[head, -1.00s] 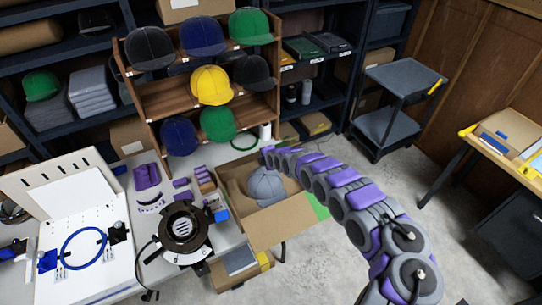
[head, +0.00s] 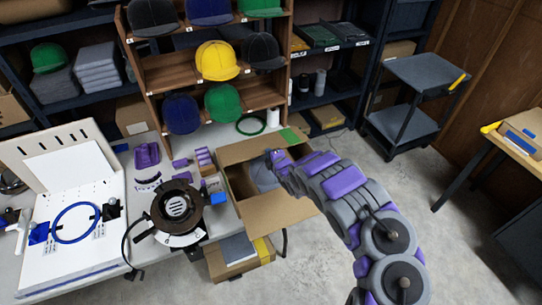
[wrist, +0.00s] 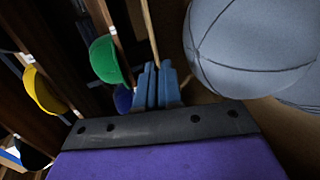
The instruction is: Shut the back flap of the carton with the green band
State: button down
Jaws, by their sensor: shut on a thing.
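The open carton (head: 232,193) stands at the table's right end. A grey cap (head: 262,178) lies inside it and looms large in the wrist view (wrist: 245,45). The front flap (head: 275,212) hangs outward. The back flap (head: 243,150) stands raised along the far side, with a green band (head: 290,136) near its right end. My gripper (head: 272,156) is at this flap, above the cap. In the wrist view my gripper (wrist: 156,85) is closed, with the flap's thin tan edge (wrist: 150,35) running from its fingers. My arm hides the carton's right side.
A rack of caps (head: 220,95) stands behind the table. A black round device (head: 178,208), purple parts (head: 147,155) and a white board (head: 75,235) lie left of the carton. A grey cart (head: 415,85) stands right, with open floor before it.

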jog(key=shift+s+d+f+b, duration=0.1)
jog(key=shift+s+f+b, duration=0.05)
jog(key=shift+f+b, duration=0.65)
jog(key=shift+s+f+b, duration=0.1)
jog(key=shift+f+b, duration=0.35)
jog(key=shift+b, duration=0.55)
jog(key=c, duration=1.3)
grip_release()
jog(key=shift+r, duration=0.1)
jog(key=p+v, duration=0.3)
jog(key=v, duration=1.2)
jog(key=shift+s+r, duration=0.1)
jog(key=shift+s, duration=0.3)
jog(key=shift+p+v, duration=0.3)
jog(key=shift+v, duration=0.45)
jog(key=shift+d, duration=0.1)
jog(key=shift+c, duration=0.4)
